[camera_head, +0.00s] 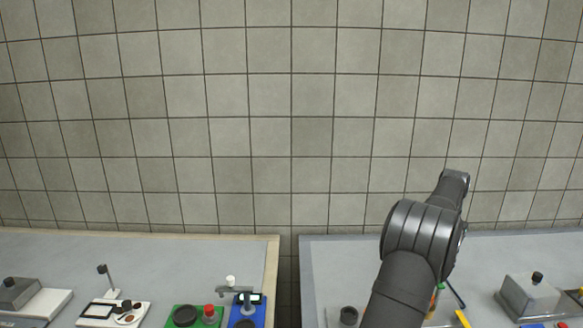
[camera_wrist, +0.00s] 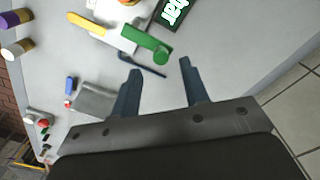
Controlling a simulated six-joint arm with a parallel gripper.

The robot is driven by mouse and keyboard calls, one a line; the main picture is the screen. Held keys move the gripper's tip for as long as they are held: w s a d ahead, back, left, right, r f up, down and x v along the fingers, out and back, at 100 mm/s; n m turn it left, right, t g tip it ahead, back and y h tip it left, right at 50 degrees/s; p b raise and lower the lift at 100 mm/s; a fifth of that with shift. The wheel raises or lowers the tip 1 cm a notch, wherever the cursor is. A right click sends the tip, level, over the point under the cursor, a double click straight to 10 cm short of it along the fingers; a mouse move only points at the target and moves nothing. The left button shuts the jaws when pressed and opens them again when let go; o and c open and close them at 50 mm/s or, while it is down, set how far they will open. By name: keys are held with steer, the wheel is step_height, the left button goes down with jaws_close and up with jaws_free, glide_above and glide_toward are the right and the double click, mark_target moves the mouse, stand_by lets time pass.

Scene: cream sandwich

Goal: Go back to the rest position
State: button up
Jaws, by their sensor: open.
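My gripper (camera_wrist: 162,78) shows in the wrist view with its two dark blue-grey fingers spread apart. It is open and nothing is between the fingers. It points over a grey table (camera_wrist: 235,30), above its surface. In the head view my arm rises at the right over the right table (camera_head: 325,275). The gripper itself is hidden there behind the arm.
The wrist view shows a green object (camera_wrist: 148,45), a yellow-handled tool (camera_wrist: 88,24), a dark sign (camera_wrist: 172,12) and a grey box (camera_wrist: 97,99). The head view shows a metal box (camera_head: 535,293) at right and the cluttered left table (camera_head: 215,255). A gap separates the tables.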

steer(key=shift+f, duration=2.05)
step_height(320, 180, up, 17)
step_height(320, 180, down, 17)
steer(key=shift+r, duration=0.1)
steer(key=shift+a+n, duration=0.15)
steer(key=shift+n, duration=0.15)
steer(key=shift+s+a+n, duration=0.1)
steer(key=shift+a+n, duration=0.3)
steer(key=shift+n, duration=0.55)
steer(key=shift+s+a+n, duration=0.1)
steer(key=shift+a+n, duration=0.25)
steer(key=shift+n, duration=0.6)
